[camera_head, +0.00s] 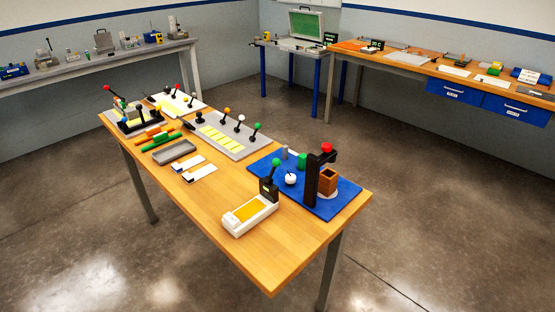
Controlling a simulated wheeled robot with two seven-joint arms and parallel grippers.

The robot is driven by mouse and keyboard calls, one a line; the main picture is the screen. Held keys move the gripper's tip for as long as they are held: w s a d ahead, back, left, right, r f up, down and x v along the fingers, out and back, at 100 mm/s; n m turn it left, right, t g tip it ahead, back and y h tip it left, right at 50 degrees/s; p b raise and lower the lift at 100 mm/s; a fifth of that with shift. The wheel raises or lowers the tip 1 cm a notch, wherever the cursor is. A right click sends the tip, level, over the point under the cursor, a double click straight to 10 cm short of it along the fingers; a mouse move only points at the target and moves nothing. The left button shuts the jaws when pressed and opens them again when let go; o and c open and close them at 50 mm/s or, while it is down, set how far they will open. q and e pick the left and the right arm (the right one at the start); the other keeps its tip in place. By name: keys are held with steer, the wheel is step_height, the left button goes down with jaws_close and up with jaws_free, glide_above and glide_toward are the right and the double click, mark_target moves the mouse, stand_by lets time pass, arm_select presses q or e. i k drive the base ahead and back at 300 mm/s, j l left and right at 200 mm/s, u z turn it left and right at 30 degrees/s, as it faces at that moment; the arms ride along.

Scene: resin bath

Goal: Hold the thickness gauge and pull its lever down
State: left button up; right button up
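No thickness gauge can be picked out with certainty at this size. I cannot tell which of these is the gauge. Neither of my grippers is in view, and nothing touches these devices.
The wooden table (211,220) also holds a grey panel (236,151) with knobbed levers, a grey tray (174,150), and white cards. A brown box (329,181) and a white ball (291,179) are on the mat. Benches line the walls; the floor around is clear.

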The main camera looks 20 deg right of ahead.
mark_target(276, 162)
steer(key=i+l+u, duration=0.15)
steer(key=l, duration=0.55)
steer(key=l+u, duration=0.2)
steer(key=l, duration=0.45)
